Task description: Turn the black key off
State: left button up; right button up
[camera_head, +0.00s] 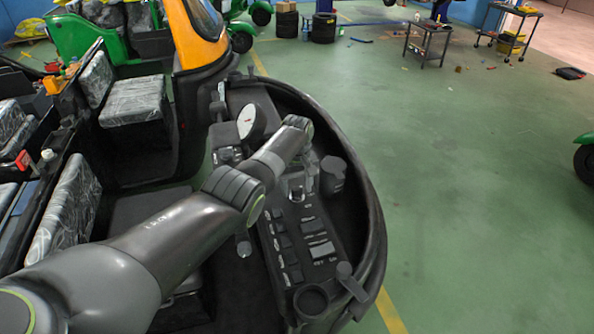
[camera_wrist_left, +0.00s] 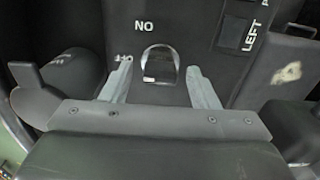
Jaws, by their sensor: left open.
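The black key (camera_wrist_left: 160,64) shows in the left wrist view as a dark piece with a pale arched rim, on the dark panel just below the letters "NO". My left gripper (camera_wrist_left: 159,72) is open, with one pale finger on each side of the key and a gap to both. In the head view my left arm reaches across to the dashboard, and the left gripper (camera_head: 305,176) is over its upper part, partly hidden by the wrist. The key is small and hard to make out there. My right gripper is not in view.
The dark dashboard (camera_head: 318,268) has rows of switches and a lever (camera_head: 350,280) at its near end. A round gauge (camera_head: 251,121) stands beyond my wrist. A dark knob (camera_head: 332,172) is right of the gripper. Rickshaw seats (camera_head: 133,101) are at left; open green floor lies right.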

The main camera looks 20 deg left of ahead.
aim_at(297, 187)
pick_arm(q)
jog(key=shift+r, duration=0.45)
notch_tip(297, 187, up, 16)
jog(key=b, duration=0.2)
jog(key=shift+r+b, duration=0.2)
jog(key=shift+b, duration=0.15)
